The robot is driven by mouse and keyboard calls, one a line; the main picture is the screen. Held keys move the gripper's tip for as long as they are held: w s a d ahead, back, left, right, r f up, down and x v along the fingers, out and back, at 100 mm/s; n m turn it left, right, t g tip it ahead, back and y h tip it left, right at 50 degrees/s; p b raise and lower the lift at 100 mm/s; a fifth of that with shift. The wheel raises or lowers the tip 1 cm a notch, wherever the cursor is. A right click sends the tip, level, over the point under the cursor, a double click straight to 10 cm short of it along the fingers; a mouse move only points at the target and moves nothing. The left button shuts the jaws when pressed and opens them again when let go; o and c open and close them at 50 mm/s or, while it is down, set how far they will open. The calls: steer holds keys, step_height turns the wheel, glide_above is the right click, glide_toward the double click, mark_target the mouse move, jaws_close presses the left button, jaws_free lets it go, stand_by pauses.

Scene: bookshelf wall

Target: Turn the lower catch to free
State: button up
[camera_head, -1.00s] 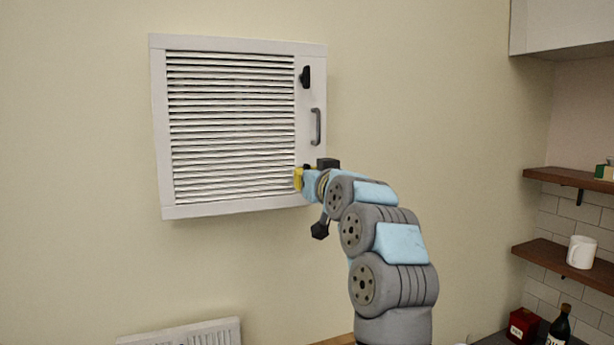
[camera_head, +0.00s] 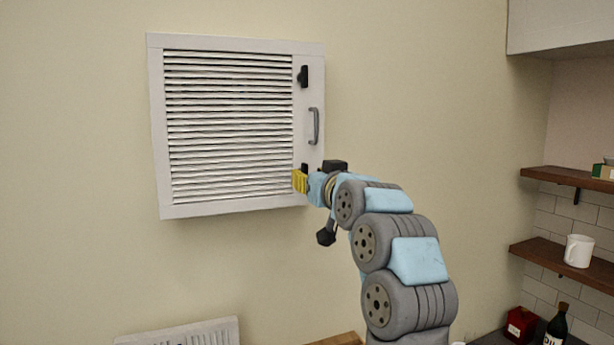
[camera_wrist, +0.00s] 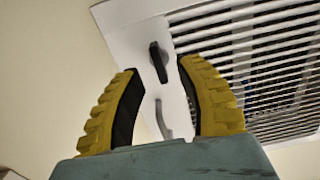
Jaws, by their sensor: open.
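The white louvred panel (camera_head: 236,208) is on the wall with its slats to the left. The dark lower catch (camera_head: 304,167) is at the panel's lower right and mostly hidden behind my gripper (camera_head: 299,181). In the wrist view, the lower catch (camera_wrist: 158,62) is a black elongated knob, roughly in line with the panel's edge and slightly tilted. My gripper's yellow fingers (camera_wrist: 157,68) are open, one tip on each side of the catch in the picture. I see no clear contact. The upper catch (camera_head: 303,77) is dark and upright.
A grey bar handle (camera_head: 314,126) sits between the two catches; it also shows between my fingers in the wrist view (camera_wrist: 162,119). A radiator (camera_head: 185,333) is below the panel. Wooden shelves (camera_head: 566,258) with a white mug (camera_head: 579,251) are at the right. The wall around the panel is bare.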

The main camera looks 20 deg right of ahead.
steer(key=s, duration=0.8)
steer(key=shift+s, duration=0.25)
steer(key=shift+f, duration=0.1)
